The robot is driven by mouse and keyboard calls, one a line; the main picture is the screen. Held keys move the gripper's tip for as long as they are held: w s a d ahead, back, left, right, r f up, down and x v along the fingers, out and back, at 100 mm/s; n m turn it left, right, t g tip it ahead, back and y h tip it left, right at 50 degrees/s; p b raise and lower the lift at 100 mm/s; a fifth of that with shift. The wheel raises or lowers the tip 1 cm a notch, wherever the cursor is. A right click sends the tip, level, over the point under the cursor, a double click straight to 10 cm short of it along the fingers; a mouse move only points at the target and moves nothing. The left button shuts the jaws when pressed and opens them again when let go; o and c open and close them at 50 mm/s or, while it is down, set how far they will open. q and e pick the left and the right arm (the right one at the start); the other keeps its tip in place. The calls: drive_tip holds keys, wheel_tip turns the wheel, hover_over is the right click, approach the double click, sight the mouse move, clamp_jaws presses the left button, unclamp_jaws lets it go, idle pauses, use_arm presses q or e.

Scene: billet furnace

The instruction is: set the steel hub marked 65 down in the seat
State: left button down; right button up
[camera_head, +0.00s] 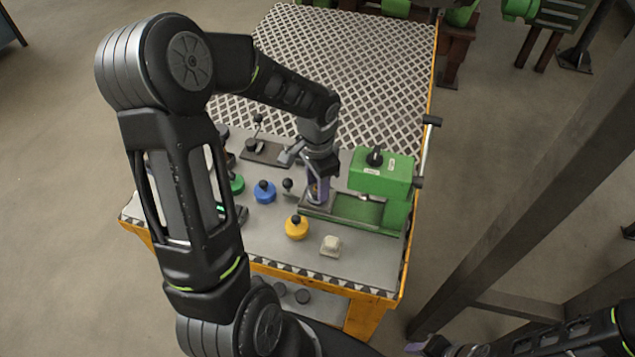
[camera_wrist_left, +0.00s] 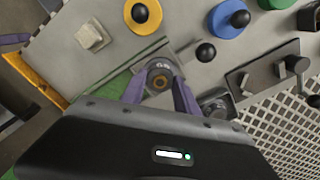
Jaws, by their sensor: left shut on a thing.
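The steel hub (camera_wrist_left: 161,78) is a short grey cylinder with a dark bore and a brownish ring, and a marking on its rim. My left gripper (camera_wrist_left: 160,92) is shut on it, with a purple finger on either side. In the head view my left gripper (camera_head: 318,192) points down at the left end of the green machine's bed (camera_head: 345,213). The fingers and arm mostly hide the hub there. The seat is hidden, and I cannot tell whether the hub touches anything below. My right gripper (camera_head: 416,347) is at the bottom right, away from the table, its opening unclear.
The green machine (camera_head: 382,172) stands just right of my left gripper. A yellow knobbed piece (camera_head: 296,228), a blue one (camera_head: 264,192) and a pale block (camera_head: 331,246) sit nearby on the grey table. A lever on a dark plate (camera_head: 262,152) stands behind. The front right of the tabletop is clear.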

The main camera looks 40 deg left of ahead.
use_arm(q)
drive_tip(key=shift+f, duration=0.15)
drive_tip(key=shift+f, duration=0.15)
drive_tip(key=c, duration=0.9)
unclamp_jaws()
wheel_tip(320, 180, up, 12)
drive_tip(key=shift+r+b, duration=0.25)
drive_tip(key=shift+b, duration=0.05)
idle(0.3)
